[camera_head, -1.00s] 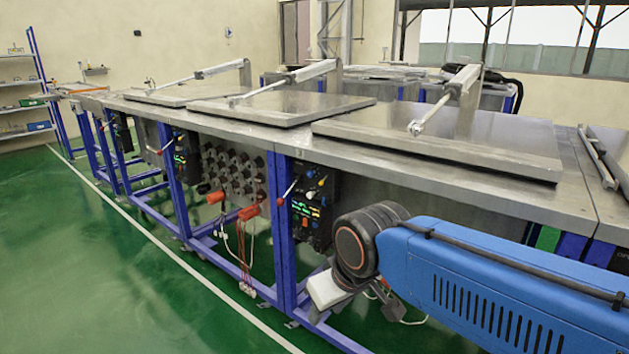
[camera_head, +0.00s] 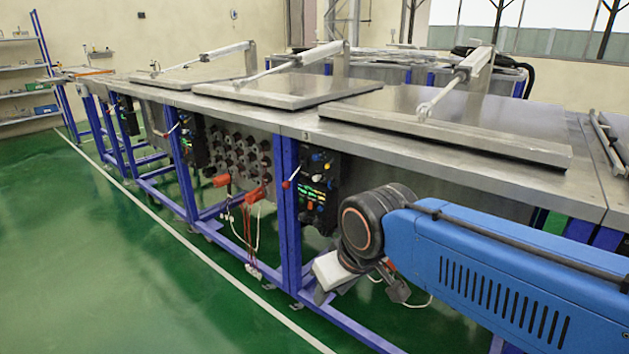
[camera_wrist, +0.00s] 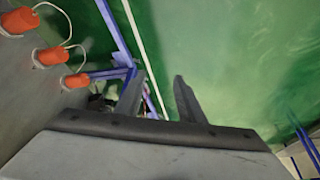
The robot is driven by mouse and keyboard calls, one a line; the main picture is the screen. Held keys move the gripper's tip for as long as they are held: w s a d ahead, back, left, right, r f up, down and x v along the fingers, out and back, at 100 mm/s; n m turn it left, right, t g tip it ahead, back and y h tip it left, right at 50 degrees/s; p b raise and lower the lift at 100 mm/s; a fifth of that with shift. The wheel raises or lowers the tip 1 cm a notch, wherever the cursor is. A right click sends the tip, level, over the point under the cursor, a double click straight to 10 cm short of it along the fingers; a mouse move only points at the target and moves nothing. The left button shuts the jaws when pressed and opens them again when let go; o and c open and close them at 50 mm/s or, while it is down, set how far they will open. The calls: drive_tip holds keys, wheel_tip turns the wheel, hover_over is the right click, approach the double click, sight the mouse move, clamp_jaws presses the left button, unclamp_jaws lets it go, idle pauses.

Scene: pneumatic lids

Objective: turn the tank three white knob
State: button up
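The control panel (camera_head: 320,185) of tank three is a dark box under the front edge of the tank bench, below a small "3" mark. It carries small blue, yellow and pale knobs and green-lit displays. The white knob is too small to pick out surely among them. A lever with a red tip (camera_head: 286,184) stands at the panel's left. My gripper shows in the wrist view (camera_wrist: 158,97) with its two grey fingers apart and nothing between them. In the head view my wrist is low, in front and slightly right of the panel, not touching it; the fingers are not clear there.
Tank three's metal lid (camera_head: 450,125) lies closed on the bench, with a pneumatic arm above. Blue frame legs (camera_head: 287,230) and hanging cables stand near my wrist. Orange plugs (camera_wrist: 50,56) show in the wrist view. The green floor (camera_head: 110,260) at the left is clear.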

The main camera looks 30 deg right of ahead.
drive_tip(key=n+t+h, duration=0.1)
drive_tip(key=n+h, duration=1.6)
drive_tip(key=n, duration=0.8)
approach(314, 179)
drive_tip(key=x, duration=0.8)
drive_tip(key=shift+s+r, duration=0.1)
drive_tip(key=shift+c, duration=0.3)
clamp_jaws()
